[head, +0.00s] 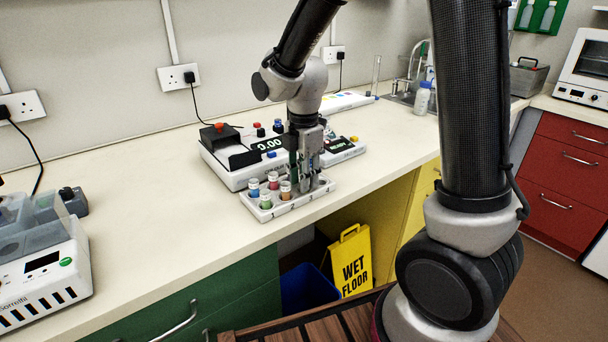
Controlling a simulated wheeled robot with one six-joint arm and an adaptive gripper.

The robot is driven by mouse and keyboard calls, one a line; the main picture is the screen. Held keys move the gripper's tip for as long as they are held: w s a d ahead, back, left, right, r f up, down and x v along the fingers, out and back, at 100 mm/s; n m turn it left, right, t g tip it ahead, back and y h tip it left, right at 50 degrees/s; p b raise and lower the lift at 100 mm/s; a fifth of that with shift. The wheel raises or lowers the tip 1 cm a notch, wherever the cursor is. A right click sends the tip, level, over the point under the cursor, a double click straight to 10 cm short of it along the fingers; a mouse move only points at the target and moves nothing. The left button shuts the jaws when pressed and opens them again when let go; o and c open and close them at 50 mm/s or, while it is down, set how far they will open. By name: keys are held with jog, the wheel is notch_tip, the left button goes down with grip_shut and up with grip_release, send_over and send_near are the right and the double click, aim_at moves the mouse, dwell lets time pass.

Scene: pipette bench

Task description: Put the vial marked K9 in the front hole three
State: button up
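A white rack (265,214) stands near the front edge of the bench. At its left end are vials with blue (254,188), red (273,180), green (265,201) and orange (286,191) bodies and pale caps. The marks on them are too small to read, so I cannot tell which is K9. My gripper (309,182) points down over the right part of the rack, just right of the orange vial. It hides the holes there. Whether its fingers are open, shut or around something is not clear.
A white balance (226,175) reading 0.00 stands close behind the rack. A device with a grey lid (42,270) is at the left. The bench (160,215) between them is clear. A yellow wet-floor sign (352,262) stands below.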

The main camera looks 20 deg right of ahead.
jog(key=shift+o, duration=0.5)
notch_tip(320, 180, up, 12)
jog(key=s+d+r+m+t, duration=0.2)
jog(key=s+d+m, duration=0.5)
jog(key=s+m, duration=0.2)
jog(key=s+d+r+m+t, duration=0.1)
jog(key=s+d+m+t, duration=0.1)
jog(key=s+d+m, duration=0.6)
jog(key=s+m, duration=0.2)
jog(key=m, duration=0.2)
jog(key=shift+r+m, duration=0.3)
jog(key=shift+r, duration=0.05)
jog(key=shift+c, duration=0.5)
